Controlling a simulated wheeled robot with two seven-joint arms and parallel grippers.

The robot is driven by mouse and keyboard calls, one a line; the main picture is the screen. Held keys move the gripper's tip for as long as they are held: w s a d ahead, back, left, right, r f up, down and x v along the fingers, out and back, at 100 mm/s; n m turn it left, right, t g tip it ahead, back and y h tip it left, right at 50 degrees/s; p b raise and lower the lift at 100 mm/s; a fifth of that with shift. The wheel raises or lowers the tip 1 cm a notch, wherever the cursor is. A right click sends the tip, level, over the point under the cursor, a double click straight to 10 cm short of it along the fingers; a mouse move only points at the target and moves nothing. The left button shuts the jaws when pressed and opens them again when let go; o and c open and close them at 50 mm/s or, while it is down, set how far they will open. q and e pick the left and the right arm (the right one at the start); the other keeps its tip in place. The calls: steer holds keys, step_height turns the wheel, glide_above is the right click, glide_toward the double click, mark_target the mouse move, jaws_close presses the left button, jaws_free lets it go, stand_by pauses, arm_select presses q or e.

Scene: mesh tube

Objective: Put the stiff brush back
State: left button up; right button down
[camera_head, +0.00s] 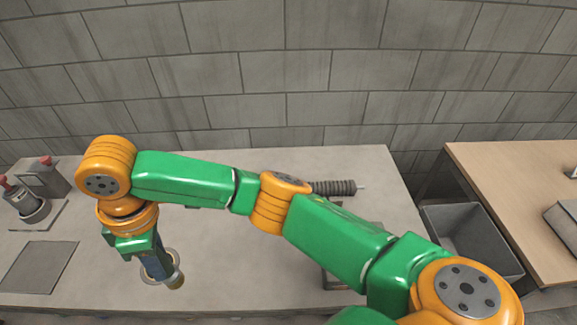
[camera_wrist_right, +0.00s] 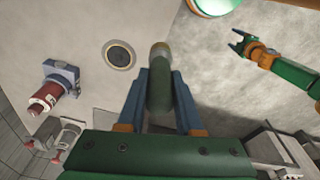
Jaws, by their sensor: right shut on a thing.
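My right gripper (camera_head: 168,268) points down over the left part of the grey table. In the right wrist view its blue fingers (camera_wrist_right: 160,92) are shut on a dark green, rounded handle with a tan end (camera_wrist_right: 160,50), which looks like the stiff brush. The tan end (camera_head: 176,282) also shows below the gripper in the head view. A pale ring with a dark centre (camera_wrist_right: 119,54) lies beside the tan end in the wrist view; in the head view the gripper partly hides the ring (camera_head: 147,273).
A dark ribbed cylinder (camera_head: 335,187) lies behind my right arm. Grey fixtures with red knobs (camera_head: 30,195) and a dark square plate (camera_head: 40,267) are at left. A grey bin (camera_head: 470,236) stands between this table and a wooden one (camera_head: 500,170). The arm hides mid-table.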

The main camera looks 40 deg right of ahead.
steer(key=shift+s+d, duration=0.4)
steer(key=shift+d, duration=0.05)
steer(key=d+f+p, duration=0.1)
steer(key=d+f, duration=0.3)
steer(key=w+d+f+p, duration=0.1)
steer(key=d+f+p, duration=0.1)
steer(key=d+f, duration=0.2)
steer(key=w+d+f+p, duration=0.1)
steer(key=d+f, duration=0.4)
steer(key=shift+f, duration=0.1)
steer(key=shift+w+f, duration=0.1)
steer(key=c, duration=0.6)
jaws_free()
steer(key=shift+f, duration=0.1)
steer(key=r, duration=0.4)
steer(key=d+r, duration=0.1)
steer(key=r, duration=0.7)
steer(key=shift+s+d+r, duration=0.1)
steer(key=shift+s+d, duration=0.1)
steer(key=shift+s, duration=0.1)
